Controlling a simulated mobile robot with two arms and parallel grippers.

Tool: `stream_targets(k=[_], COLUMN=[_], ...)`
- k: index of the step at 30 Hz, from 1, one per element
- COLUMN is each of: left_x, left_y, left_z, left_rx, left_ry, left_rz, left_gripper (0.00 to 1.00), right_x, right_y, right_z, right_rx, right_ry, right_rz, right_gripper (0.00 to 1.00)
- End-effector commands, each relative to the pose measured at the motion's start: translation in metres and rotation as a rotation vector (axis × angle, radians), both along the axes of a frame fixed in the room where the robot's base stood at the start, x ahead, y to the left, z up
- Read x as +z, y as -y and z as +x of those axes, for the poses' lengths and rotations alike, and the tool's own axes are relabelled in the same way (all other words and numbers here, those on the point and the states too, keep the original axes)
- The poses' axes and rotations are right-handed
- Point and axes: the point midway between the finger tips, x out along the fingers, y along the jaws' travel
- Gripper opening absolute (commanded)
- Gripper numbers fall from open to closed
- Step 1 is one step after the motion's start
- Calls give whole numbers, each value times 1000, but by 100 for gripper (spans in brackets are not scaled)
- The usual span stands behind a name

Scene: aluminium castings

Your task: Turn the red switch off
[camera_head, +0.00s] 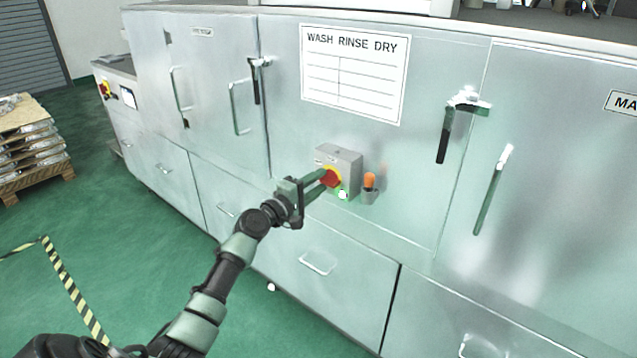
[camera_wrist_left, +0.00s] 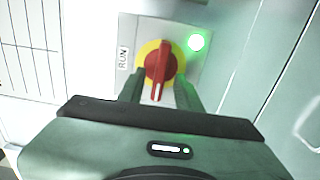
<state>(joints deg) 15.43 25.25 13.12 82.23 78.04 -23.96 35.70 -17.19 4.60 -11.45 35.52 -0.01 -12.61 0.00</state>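The red switch (camera_head: 331,178) is a rotary knob on a yellow disc, on a grey box (camera_head: 345,160) fixed to the metal cabinet front. In the left wrist view the red knob (camera_wrist_left: 162,68) stands nearly upright in the picture, its white mark at the lower end. A "RUN" label (camera_wrist_left: 123,58) is left of it, and a lit green lamp (camera_wrist_left: 196,42) is at upper right. My left gripper (camera_head: 318,181) is at the knob, its fingers apart on either side, with gaps visible. The fingertips' depth against the knob is unclear. My right gripper is not in view.
An orange-handled tool in a grey holder (camera_head: 369,197) is just right of the switch box. Cabinet handles (camera_head: 494,190) stick out around it, and a "WASH RINSE DRY" sheet (camera_head: 354,72) is above. A loaded pallet (camera_head: 35,170) stands on the floor at left.

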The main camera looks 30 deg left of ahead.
Motion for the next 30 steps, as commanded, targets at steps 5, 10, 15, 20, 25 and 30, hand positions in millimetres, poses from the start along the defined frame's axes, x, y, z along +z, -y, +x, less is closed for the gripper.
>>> stream_targets(k=[5, 10, 15, 20, 25, 30], left_x=[-2, -2, -1, 0, 0, 0], left_y=[-2, -5, -6, -6, -6, -6], left_z=[-29, -57, -71, -73, -73, -73], left_rx=[0, 0, 0, 0, 0, 0], left_ry=[-3, -2, -1, -1, -1, -1], left_rz=[1, 0, -2, -2, -2, -1], left_gripper=[35, 35, 35, 35, 35, 35], right_x=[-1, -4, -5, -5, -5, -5], right_y=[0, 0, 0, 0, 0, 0], right_z=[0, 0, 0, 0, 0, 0], right_rx=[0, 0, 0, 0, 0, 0], right_ry=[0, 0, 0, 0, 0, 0], right_rz=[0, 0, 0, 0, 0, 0], right_gripper=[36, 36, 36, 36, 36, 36])
